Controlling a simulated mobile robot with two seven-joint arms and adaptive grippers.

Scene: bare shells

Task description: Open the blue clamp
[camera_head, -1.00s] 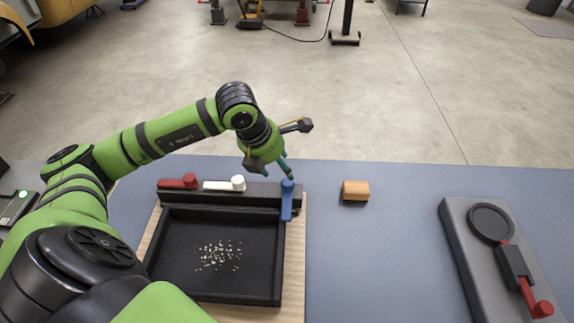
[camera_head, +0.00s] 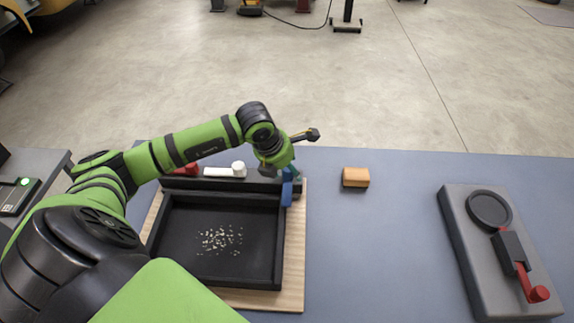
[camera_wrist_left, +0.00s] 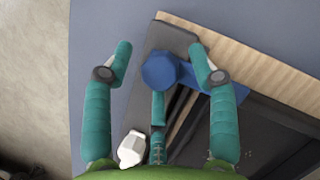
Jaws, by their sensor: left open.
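The blue clamp (camera_head: 287,194) is at the right end of the dark bar along the tray's back edge. In the head view its lever points towards me over the tray's corner, and my gripper hides its top. In the left wrist view its round blue knob (camera_wrist_left: 160,72) lies between my fingers, with the lever running off to the right. My left gripper (camera_head: 292,178) is open over the clamp. The wrist view shows its green fingers (camera_wrist_left: 163,58) on both sides of the knob; I cannot tell whether they touch it.
The black tray (camera_head: 281,245) holds pale bits on a wooden board (camera_head: 296,270). A white clamp (camera_head: 222,171) and a red clamp (camera_head: 192,168) share the bar. An orange block (camera_head: 355,177) and a grey fixture with a red lever (camera_head: 529,288) stand right.

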